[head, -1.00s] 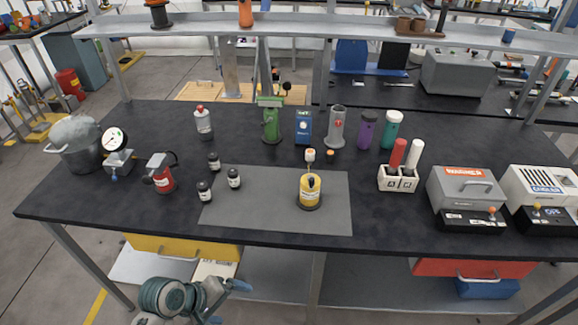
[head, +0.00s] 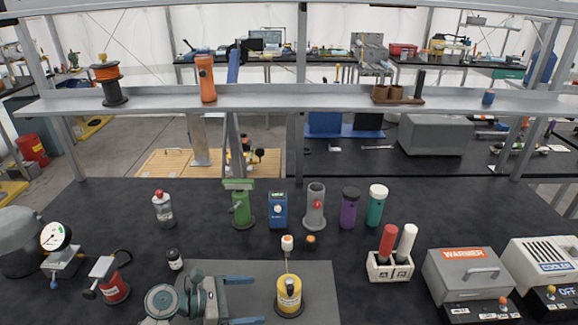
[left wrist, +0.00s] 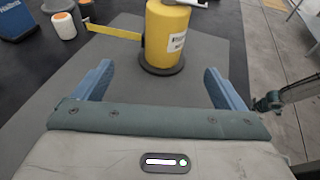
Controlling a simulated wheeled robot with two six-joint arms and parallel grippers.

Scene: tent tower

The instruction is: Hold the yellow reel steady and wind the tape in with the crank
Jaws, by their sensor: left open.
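The yellow reel (head: 289,300) stands upright on the grey mat, with a dark base and a dark knob on top. It also shows in the left wrist view (left wrist: 168,30), where a yellow tape (left wrist: 115,32) runs out from its side. In the head view the tape leads back toward a small white post with an orange top (head: 287,243). A pale crank arm (left wrist: 190,3) is partly cut off above the reel. My left gripper (head: 252,301) is open and empty, left of the reel, its blue fingers pointing at it without touching. My right gripper (left wrist: 268,102) seems to show small at the right edge.
A green reel (head: 242,209), blue box (head: 278,210), grey holder (head: 314,207), and purple (head: 348,210) and teal (head: 376,206) bottles stand behind. A two-slot white holder (head: 389,268) and the warmer (head: 467,281) stand right. The mat (head: 322,275) is clear around the reel.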

